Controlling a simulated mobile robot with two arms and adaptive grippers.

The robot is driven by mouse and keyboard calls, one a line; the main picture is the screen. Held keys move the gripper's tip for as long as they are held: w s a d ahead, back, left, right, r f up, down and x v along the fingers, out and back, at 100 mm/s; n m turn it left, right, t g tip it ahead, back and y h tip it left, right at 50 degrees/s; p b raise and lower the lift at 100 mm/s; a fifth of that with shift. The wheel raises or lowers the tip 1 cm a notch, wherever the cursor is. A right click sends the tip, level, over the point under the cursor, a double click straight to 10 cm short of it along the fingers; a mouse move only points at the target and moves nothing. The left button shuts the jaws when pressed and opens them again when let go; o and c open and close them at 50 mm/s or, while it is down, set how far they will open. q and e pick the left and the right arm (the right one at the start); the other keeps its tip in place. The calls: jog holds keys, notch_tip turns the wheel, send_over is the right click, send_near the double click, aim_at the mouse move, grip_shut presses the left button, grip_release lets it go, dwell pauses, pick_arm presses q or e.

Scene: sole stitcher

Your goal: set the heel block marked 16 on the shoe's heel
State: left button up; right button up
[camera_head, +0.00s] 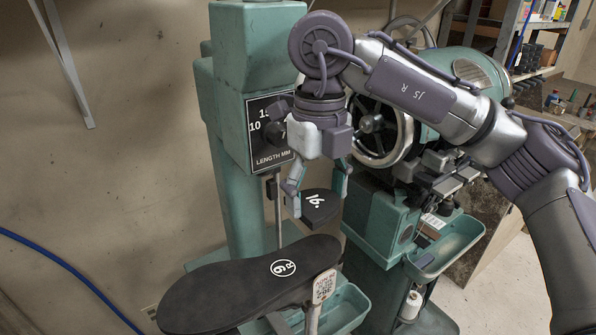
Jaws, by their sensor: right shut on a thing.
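The heel block (319,208) is dark and D-shaped, with a white 16 on its top. My right gripper (318,190) is shut on it, one finger on each side, and holds it level in the air. The shoe (225,293) lies sole up, its dark sole marked with a circled white 9 R. Its heel end (318,252) points to the right and lies below the block. A gap seems to show between block and sole. My left gripper is not in view.
A green stitching machine (232,120) with a length dial (270,130) stands behind the shoe. A handwheel (382,130) and a green tray (450,245) are at the right. A tagged post (323,287) stands by the heel. A blue hose (75,272) runs at the left.

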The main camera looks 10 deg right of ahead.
aim_at(320, 248)
jog(key=shift+s+d+f+b, duration=0.1)
jog(key=shift+s+d+b, duration=0.1)
jog(key=shift+s, duration=0.35)
jog(key=shift+s+d+b, duration=0.1)
jog(key=shift+s+d, duration=0.1)
jog(key=shift+s, duration=0.3)
jog(key=shift+f, duration=0.2)
jog(key=shift+w+a+f+b, duration=0.25)
jog(key=shift+w+f+b, duration=0.35)
jog(key=shift+f, duration=0.35)
jog(key=shift+s+d+f+b, duration=0.15)
jog(key=shift+s+f+b, duration=0.15)
jog(key=shift+f+b, duration=0.25)
jog(key=shift+w+f+b, duration=0.15)
jog(key=shift+f+b, duration=0.55)
jog(key=shift+f, duration=0.4)
pick_arm(q)
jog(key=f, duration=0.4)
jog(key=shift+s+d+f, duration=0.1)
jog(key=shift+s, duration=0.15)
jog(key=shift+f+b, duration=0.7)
jog(key=shift+b, duration=0.05)
pick_arm(e)
jog(key=shift+f, duration=0.75)
